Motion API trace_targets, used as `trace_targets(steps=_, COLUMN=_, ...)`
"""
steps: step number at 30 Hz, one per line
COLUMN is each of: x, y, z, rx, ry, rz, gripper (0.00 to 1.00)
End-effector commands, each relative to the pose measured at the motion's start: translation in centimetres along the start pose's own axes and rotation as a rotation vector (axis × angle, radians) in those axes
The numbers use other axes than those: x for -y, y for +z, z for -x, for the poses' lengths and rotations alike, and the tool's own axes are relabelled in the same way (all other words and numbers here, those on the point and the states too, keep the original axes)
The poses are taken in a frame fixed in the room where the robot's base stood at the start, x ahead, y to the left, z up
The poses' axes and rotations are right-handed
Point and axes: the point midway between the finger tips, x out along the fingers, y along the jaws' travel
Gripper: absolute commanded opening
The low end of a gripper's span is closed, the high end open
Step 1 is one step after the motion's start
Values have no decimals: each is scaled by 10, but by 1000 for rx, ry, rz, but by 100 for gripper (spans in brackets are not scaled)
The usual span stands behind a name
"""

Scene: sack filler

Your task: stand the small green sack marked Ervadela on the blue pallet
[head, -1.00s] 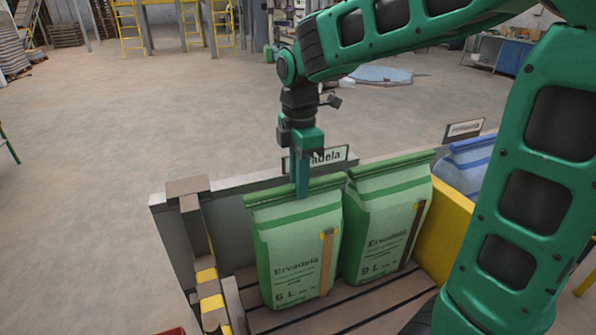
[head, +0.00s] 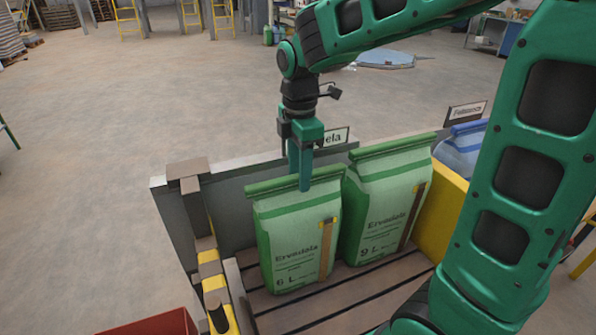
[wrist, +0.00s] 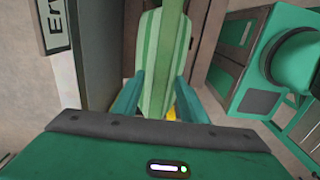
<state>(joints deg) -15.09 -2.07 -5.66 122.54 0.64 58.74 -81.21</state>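The small green sack (head: 295,238), marked Ervadela and 6 L, stands upright on the brown slats of a bin, its folded top edge up. My gripper (head: 300,180) points down over this top edge, one finger in front of it and the other partly hidden behind. In the wrist view the sack (wrist: 163,60) lies between the two spread fingers (wrist: 158,92); whether they touch it is unclear. A larger green Ervadela sack (head: 383,215), marked 9 L, stands close on the right. I cannot make out a blue pallet for certain.
A grey back panel (head: 228,205) with name signs stands behind the sacks. A yellow divider (head: 447,205) separates a blue sack (head: 464,152). A yellow-and-brown rail (head: 208,262) edges the left. A flat blue-grey platform (head: 385,59) lies far back; the floor between is open.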

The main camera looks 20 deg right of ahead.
Motion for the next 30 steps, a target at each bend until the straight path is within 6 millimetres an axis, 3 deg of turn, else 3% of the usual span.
trace_targets(steps=7, x=0, y=0, z=12, rx=0, ry=0, rz=-1, gripper=39)
trace_targets(steps=21, x=-2, y=1, z=92, rx=-1, ry=1, rz=-1, gripper=39)
trace_targets(steps=30, x=-1, y=1, z=107, rx=0, ry=-1, rz=-2, gripper=39)
